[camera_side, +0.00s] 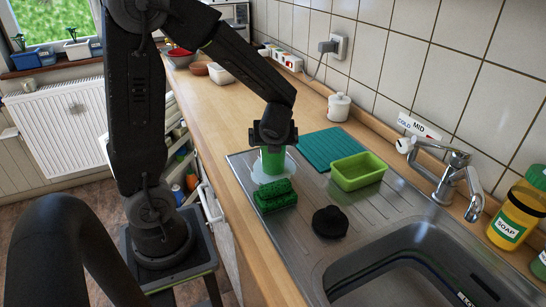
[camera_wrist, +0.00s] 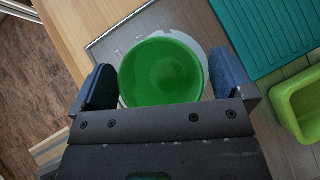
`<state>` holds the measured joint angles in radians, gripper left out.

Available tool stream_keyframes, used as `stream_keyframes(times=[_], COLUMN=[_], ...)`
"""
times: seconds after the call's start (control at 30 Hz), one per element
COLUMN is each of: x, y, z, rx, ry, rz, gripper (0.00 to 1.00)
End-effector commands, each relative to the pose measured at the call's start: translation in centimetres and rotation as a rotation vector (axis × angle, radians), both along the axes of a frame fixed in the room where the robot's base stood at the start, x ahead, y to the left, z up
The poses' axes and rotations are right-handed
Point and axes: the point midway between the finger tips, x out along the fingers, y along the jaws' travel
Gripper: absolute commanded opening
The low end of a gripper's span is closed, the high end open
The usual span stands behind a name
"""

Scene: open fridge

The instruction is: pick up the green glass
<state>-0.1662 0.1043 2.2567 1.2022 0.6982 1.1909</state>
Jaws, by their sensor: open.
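In the wrist view, I look down into the open mouth of the green glass (camera_wrist: 160,72). My gripper (camera_side: 272,140) is above and around the top of the glass in the side view. In the wrist view, my gripper (camera_wrist: 162,85) is open, with one blue pad on each side of the glass.
A green sponge (camera_side: 275,196) lies just in front of the glass. A light green tub (camera_side: 358,171) and a teal mat (camera_side: 326,148) are to the right. A black object (camera_side: 330,222) sits near the sink (camera_side: 415,270). The tap (camera_side: 455,180) stands at the right.

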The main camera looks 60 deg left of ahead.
Motion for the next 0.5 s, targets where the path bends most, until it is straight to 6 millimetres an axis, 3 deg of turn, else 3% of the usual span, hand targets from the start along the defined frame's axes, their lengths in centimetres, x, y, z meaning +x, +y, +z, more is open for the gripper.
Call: stream_keyframes(times=[0.17, 0.5], x=[0.01, 0.0], y=[-0.02, -0.05], z=[0.03, 0.04], rx=[0.0, 0.0], ry=[-0.001, -0.001], rz=[-0.001, -0.001], gripper=[0.98, 0.66])
